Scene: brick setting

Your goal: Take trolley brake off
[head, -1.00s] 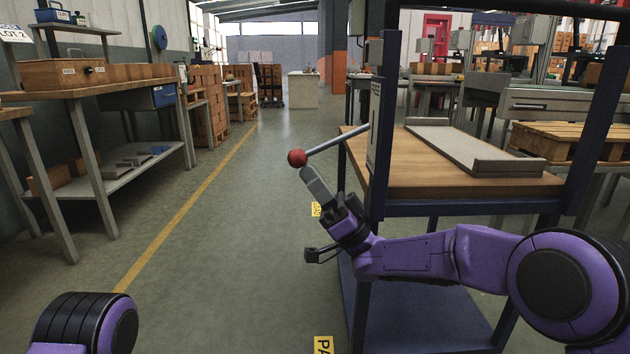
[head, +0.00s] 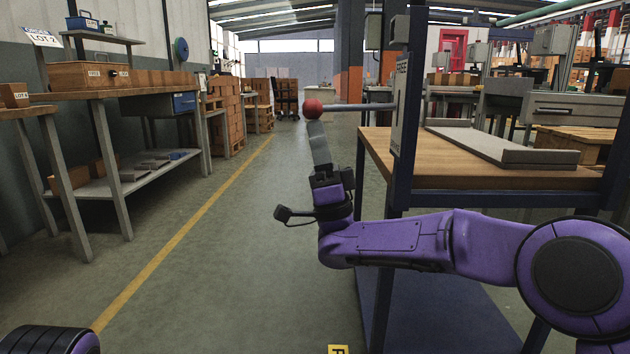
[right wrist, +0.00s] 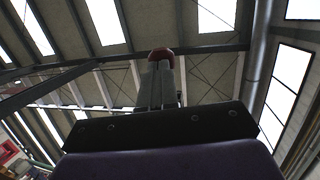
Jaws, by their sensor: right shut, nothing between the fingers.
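The trolley (head: 398,208) has a dark blue frame and a wooden top, and stands at the right in the head view. A grey brake lever (head: 355,107) with a red ball knob (head: 313,109) sticks out to the left from its near left post and lies about level. My right gripper (head: 317,130) points up from below, its closed fingers just under the knob, seemingly against it. In the right wrist view the fingers (right wrist: 160,82) are together with nothing between them, and the red knob (right wrist: 160,55) shows at their tips. My left gripper is out of view.
A grey tray-like panel (head: 500,145) lies on the trolley top. A workbench (head: 100,92) with boxes stands along the left wall. A yellow floor line (head: 180,236) runs along the open aisle between them. Brick stacks (head: 227,125) stand farther back.

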